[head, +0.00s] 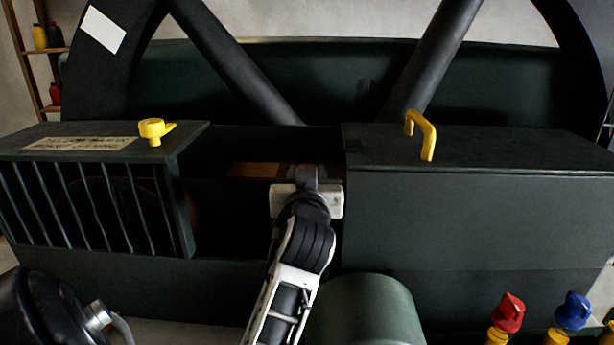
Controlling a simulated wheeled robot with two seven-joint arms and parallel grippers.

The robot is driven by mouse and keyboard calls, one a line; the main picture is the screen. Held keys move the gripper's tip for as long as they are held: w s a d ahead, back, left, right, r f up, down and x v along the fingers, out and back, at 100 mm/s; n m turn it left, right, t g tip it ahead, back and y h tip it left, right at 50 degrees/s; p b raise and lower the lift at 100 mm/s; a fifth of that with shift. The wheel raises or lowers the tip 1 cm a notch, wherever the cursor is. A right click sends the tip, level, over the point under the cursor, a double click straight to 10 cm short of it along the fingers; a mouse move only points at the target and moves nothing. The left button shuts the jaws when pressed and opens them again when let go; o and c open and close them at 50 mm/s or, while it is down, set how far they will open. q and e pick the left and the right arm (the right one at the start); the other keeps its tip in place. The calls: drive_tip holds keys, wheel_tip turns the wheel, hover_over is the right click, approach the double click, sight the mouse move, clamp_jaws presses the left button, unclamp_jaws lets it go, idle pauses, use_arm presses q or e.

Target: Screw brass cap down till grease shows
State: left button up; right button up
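My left gripper (309,176), on a white and black arm rising from the bottom middle and leaning right, reaches into the dark gap between the two green housings. Its pale body faces me and hides its fingertips, so I cannot tell whether they are open or shut. A small brownish patch shows just beyond the gripper, but I cannot make out the brass cap in it. No grease can be made out. My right gripper is not in view.
Left of the gap is a barred green guard (88,205) with a yellow knob (153,131). Right of it is a closed green housing (480,220) with a yellow handle (427,135). A dark spoked wheel (235,65) stands behind. Red (508,312) and blue (573,310) knobs are lower right.

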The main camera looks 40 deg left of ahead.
use_arm(q)
drive_tip(key=o, duration=1)
